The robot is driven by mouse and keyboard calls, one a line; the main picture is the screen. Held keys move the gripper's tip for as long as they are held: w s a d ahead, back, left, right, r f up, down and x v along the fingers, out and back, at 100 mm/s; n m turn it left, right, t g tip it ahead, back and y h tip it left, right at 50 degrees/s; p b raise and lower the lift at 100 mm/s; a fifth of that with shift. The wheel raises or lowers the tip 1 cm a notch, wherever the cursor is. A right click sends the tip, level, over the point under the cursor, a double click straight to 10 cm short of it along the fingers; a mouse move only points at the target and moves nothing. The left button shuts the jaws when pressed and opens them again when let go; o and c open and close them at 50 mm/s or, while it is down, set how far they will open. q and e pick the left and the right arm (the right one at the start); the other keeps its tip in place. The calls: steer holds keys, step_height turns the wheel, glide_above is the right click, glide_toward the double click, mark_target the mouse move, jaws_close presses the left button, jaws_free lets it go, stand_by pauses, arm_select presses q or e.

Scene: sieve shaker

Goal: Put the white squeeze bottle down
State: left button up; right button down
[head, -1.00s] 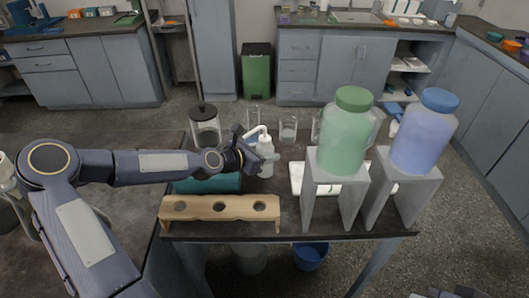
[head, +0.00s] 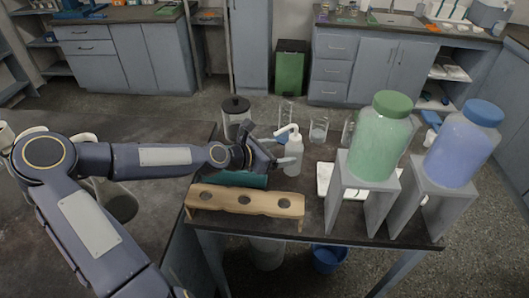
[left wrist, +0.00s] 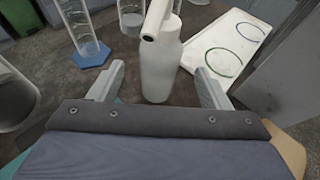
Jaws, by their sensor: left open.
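The white squeeze bottle (head: 293,158) stands upright on the dark table in the head view, behind the right end of the wooden rack. It also shows in the left wrist view (left wrist: 160,72), ahead of and between my fingers. My left gripper (head: 270,153) is open just left of the bottle in the head view. In the left wrist view its two fingers (left wrist: 160,88) are spread wide, with a visible gap to the bottle on each side. My right gripper is not in view.
A wooden rack (head: 245,201) with holes stands at the table's front. Glass cylinders and a beaker (head: 318,130) stand behind the bottle. A white tray (left wrist: 222,50) lies to its right, near grey stands (head: 343,205) holding green (head: 377,140) and blue (head: 465,145) jars. A black-lidded jar (head: 236,106) stands behind my arm.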

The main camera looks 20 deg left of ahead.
arm_select(q)
steer(key=v, duration=0.5)
steer(key=shift+s+a+r+p, duration=0.15)
steer(key=shift+s+a+p, duration=0.1)
steer(key=shift+p, duration=0.15)
steer(key=shift+d, duration=0.1)
